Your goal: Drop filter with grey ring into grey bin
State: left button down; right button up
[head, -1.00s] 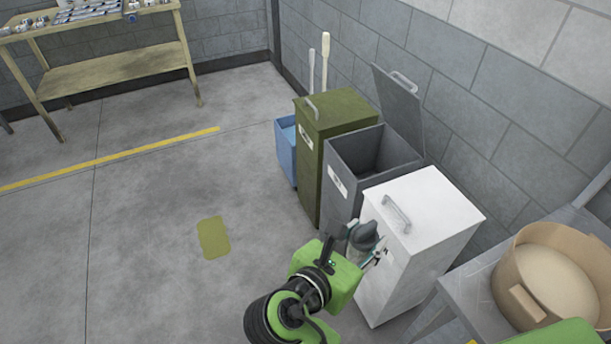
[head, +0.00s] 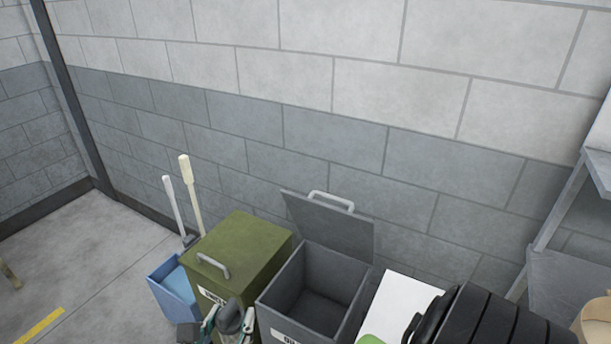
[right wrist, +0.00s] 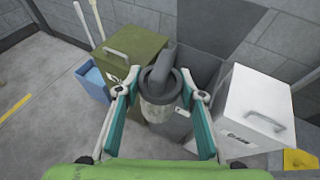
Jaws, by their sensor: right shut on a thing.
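The grey bin (head: 276,321) stands between the green bin and the white bin, with its lid (head: 335,224) tilted up and open. Its inside looks empty from the head view. My right gripper (head: 228,324) is at the bottom edge of the head view, in front of the green and grey bins. It is shut on a filter (right wrist: 158,98) with a grey ring-like top, held between its teal fingers in the right wrist view. The filter overlaps the grey bin (right wrist: 205,68) there. The lower end of the filter is partly hidden. My left gripper is not in view.
A closed green bin (head: 245,245) stands left of the grey bin, and a white bin (head: 398,300) right of it. A blue tub (head: 172,290) with upright handles is at far left. The block wall rises behind. A shelf (head: 565,285) is at right.

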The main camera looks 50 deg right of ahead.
aim_at(322, 323)
jog(key=i+j+z, duration=0.1)
jog(key=i+z, duration=0.2)
jog(key=z, duration=0.2)
jog(key=i+j+z, duration=0.2)
jog(key=z, duration=0.25)
jog(key=i+j+z, duration=0.25)
jog(key=z, duration=0.25)
jog(key=i+j+z, duration=0.15)
jog(key=j+z, duration=0.3)
jog(key=i+j+z, duration=0.1)
jog(key=j+z, duration=0.65)
jog(key=i+j, duration=0.05)
